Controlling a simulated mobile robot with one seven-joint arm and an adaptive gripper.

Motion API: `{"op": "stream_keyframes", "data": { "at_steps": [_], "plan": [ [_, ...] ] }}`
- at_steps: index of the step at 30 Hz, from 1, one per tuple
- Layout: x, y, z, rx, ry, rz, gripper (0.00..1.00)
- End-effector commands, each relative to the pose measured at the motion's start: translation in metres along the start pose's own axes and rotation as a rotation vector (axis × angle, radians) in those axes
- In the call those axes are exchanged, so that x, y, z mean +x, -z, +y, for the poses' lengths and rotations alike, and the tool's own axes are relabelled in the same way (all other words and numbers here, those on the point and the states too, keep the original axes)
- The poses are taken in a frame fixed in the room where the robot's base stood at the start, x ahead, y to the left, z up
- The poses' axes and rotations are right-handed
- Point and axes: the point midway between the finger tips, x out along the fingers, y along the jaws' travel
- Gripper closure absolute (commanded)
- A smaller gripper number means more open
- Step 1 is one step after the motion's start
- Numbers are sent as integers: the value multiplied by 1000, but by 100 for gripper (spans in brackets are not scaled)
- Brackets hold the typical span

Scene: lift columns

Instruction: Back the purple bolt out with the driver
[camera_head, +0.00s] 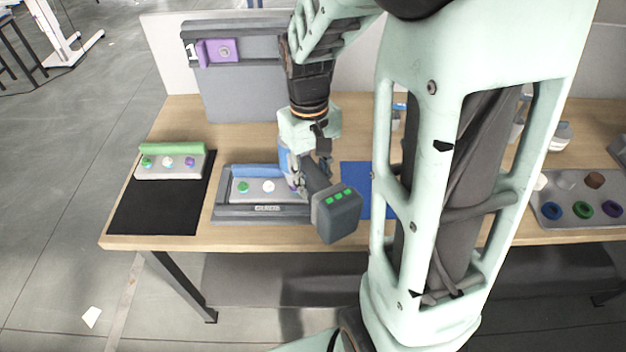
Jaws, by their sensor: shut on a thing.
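My gripper (318,158) is shut on the driver, a dark grey power tool (337,212) with green lights on its battery end. The driver hangs over the right part of a grey tray (262,210) with a blue back strip. In this tray a green bolt (242,187) and a white bolt (268,186) stand in a row. A bit of purple (292,184) shows beside the driver at the row's right end, mostly hidden. The driver's tip is hidden, so I cannot tell whether it touches a bolt.
At left, a rack with a green strip (172,149) holds green, white and purple bolts behind a black mat (155,212). A grey panel (240,95) carries a purple block (217,51). A blue mat (355,178) and a parts tray (580,222) lie right. My arm hides much of the table.

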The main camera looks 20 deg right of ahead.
Motion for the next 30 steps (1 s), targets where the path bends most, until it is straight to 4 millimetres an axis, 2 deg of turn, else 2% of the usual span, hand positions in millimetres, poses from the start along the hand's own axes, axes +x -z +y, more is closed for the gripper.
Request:
{"op": "stream_keyframes", "data": {
  "at_steps": [1,16,30],
  "plan": [
    [-7,1,0,0,-1,3,100],
    [-33,-1,0,0,-1,4,100],
    [-36,-1,0,0,-1,4,100]
  ]
}}
